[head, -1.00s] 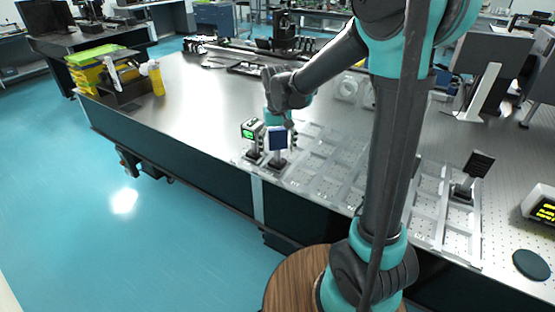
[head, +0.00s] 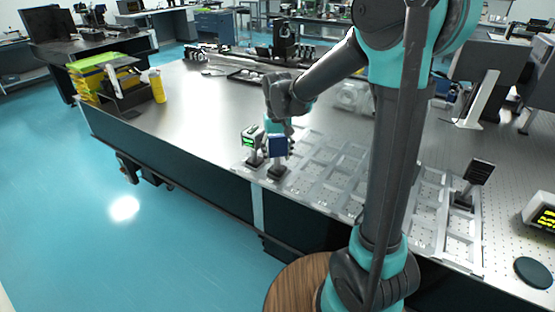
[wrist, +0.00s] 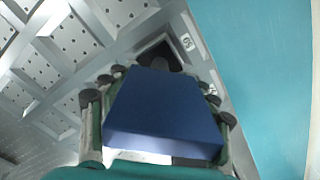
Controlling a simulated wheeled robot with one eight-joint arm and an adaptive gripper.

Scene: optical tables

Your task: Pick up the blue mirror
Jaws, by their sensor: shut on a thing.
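The blue mirror (head: 277,147) is a dark blue square plate on a dark post and base, upright at the near left end of the grey slotted tray on the table. My gripper (head: 279,134) comes down from above and behind it. In the wrist view the mirror (wrist: 166,105) fills the space between the two fingers, with finger pads along both its sides, so my gripper (wrist: 163,112) is shut on it. The mirror hides part of its post. I cannot tell whether its base touches the tray.
A yellow bottle (head: 157,86) and a black bin are farther left. The table's front edge is close.

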